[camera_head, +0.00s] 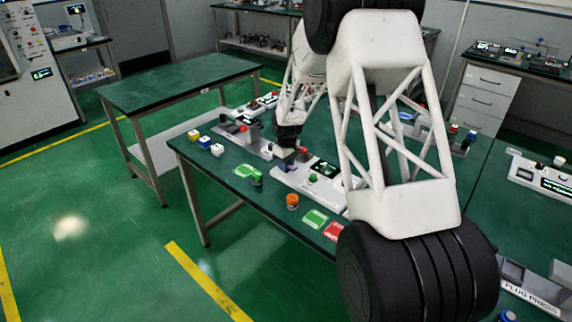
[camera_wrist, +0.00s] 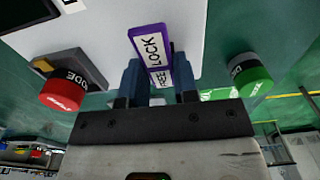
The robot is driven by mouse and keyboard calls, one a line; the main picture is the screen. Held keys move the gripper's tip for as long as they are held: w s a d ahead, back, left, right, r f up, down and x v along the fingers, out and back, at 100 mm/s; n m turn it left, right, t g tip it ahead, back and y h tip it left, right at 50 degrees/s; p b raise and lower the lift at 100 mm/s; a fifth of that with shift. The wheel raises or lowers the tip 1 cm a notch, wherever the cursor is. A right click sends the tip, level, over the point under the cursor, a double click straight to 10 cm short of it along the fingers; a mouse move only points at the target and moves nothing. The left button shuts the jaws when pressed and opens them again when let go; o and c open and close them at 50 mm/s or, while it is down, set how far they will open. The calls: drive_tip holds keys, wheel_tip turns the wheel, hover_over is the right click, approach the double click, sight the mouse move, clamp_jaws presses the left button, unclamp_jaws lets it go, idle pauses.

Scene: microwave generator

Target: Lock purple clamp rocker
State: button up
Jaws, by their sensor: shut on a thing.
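The purple clamp rocker (camera_wrist: 151,48) carries a white label reading LOCK and FREE. In the wrist view it stands between the two blue-grey fingers of my gripper (camera_wrist: 160,82), which are shut on it. The LOCK end points away from the gripper body and the FREE end lies close to it. In the head view my gripper (camera_head: 288,137) is at the white device panel (camera_head: 292,178) on the green bench. The rocker is too small and too covered there to read its tilt.
A red knob (camera_wrist: 62,95) stands on one side of the rocker and a green knob (camera_wrist: 250,75) on the other. An orange-topped cylinder (camera_head: 292,201), a green card (camera_head: 315,219) and a red card (camera_head: 334,231) lie near the bench's front edge. Small coloured blocks (camera_head: 205,142) sit further left.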

sight(294, 168)
drive_tip(key=shift+s+d+r+t+y, duration=0.1)
drive_tip(key=shift+s+t+y, duration=0.15)
drive_tip(key=shift+t+y, duration=0.85)
drive_tip(key=shift+s+d+t+y, duration=0.1)
drive_tip(key=shift+t+y, duration=0.6)
drive_tip(key=o, duration=0.9)
drive_tip(key=shift+d+r, duration=0.1)
drive_tip(key=shift+v, duration=3.35)
drive_tip(key=shift+s+d+r, duration=0.15)
drive_tip(key=shift+r, duration=0.2)
